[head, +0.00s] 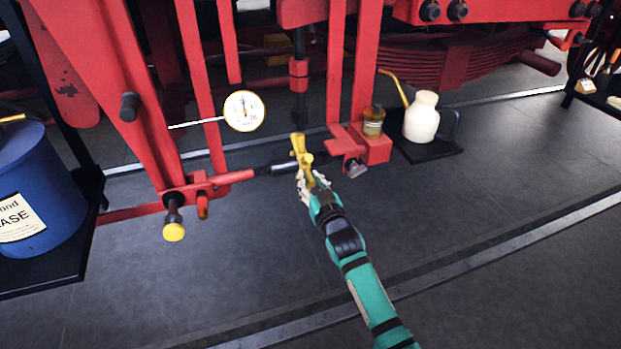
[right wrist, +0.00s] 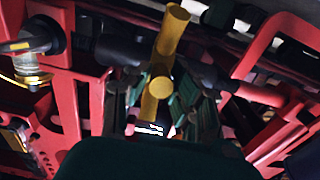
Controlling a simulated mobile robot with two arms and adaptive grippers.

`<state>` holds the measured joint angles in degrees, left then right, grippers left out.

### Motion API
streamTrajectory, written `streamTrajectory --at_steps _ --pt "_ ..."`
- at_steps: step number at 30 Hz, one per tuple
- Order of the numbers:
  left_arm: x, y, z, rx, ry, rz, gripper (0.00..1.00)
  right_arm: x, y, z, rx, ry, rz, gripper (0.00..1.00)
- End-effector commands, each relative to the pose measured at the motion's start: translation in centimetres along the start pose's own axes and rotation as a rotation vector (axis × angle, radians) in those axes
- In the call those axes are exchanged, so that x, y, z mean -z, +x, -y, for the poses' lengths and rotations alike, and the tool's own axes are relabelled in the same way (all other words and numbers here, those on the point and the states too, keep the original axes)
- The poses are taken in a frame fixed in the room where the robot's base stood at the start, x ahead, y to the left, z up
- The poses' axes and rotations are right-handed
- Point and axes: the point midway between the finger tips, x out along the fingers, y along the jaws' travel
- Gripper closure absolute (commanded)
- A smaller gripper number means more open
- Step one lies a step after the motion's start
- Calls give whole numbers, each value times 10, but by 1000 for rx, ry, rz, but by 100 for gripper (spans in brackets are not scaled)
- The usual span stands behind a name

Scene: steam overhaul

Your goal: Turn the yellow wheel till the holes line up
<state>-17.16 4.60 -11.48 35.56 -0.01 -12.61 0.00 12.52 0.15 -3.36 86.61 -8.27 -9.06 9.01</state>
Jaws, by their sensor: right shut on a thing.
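The yellow wheel (head: 301,149) sits on the dark rod between the red frame legs. It shows as a small yellow handle with stubby arms. My right gripper (head: 307,181) reaches it from below and is shut on its lower part. In the right wrist view yellow bars of the wheel (right wrist: 173,31) stand between and beyond the fingers. The holes to be lined up cannot be made out; the gripper and wheel cover part of the rod (head: 283,167). My left gripper is not in view.
A round gauge (head: 244,111) with a thin pointer stands left of the wheel. A yellow-tipped pin (head: 174,231) hangs from the red linkage. A cream oil can (head: 422,117) stands on a dark shelf at right, a blue grease drum (head: 28,180) at left. The front floor is clear.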

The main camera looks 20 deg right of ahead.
Motion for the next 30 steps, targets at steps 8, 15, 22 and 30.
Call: streamTrajectory --at_steps 8,15,22,30 --pt "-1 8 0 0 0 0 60 -17 0 1 0 1 20 100" --pt "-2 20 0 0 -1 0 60 -31 6 1 1 1 18 100" --pt "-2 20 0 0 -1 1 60 -29 6 1 0 1 15 100" --pt "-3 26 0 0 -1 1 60 -34 10 1 0 1 12 100"
